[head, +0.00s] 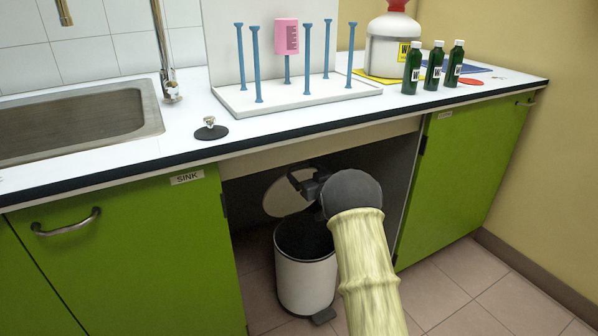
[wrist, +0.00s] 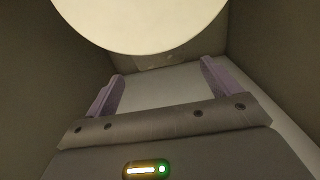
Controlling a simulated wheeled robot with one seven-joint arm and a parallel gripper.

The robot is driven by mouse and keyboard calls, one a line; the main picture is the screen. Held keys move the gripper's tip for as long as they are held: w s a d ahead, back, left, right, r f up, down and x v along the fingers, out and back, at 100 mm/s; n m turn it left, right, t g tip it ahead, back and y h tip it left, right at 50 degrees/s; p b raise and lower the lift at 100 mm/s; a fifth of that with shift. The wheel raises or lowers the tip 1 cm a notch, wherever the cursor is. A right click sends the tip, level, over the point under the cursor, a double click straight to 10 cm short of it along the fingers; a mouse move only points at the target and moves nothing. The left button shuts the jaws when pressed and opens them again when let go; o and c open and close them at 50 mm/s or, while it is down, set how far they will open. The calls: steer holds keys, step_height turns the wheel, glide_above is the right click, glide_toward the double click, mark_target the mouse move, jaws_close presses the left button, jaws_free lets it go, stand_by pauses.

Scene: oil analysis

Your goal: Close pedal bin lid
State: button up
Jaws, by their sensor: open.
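The white pedal bin (head: 305,284) stands on the floor in the open space under the counter, with its dark inside showing. Its round pale lid (head: 284,196) is raised upright behind the opening. The bin's dark pedal (head: 325,316) shows at its front right foot. My gripper (head: 296,178) is under the counter, above the bin and at the lid's right edge; I cannot tell whether it touches the lid. In the wrist view, my gripper's two purple fingers (wrist: 160,86) are wide apart with nothing between them. The lid (wrist: 140,22) fills the top of that view, beyond the fingers.
The counter edge (head: 275,150) runs just above my gripper. Green cupboards (head: 465,170) flank the bin space on both sides. On the counter are a peg rack (head: 300,98), a black sink plug (head: 211,131) and dark green bottles (head: 433,68). Tiled floor is clear at lower right.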

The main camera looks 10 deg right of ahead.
mark_target(298, 168)
steer(key=shift+b+x, duration=0.75)
steer(key=shift+x, duration=2)
steer(key=shift+c, duration=0.2)
steer(key=c, duration=1.1)
steer(key=shift+a+f, duration=0.1)
steer(key=shift+a, duration=0.05)
steer(key=shift+c, duration=1.1)
steer(key=shift+s, duration=0.1)
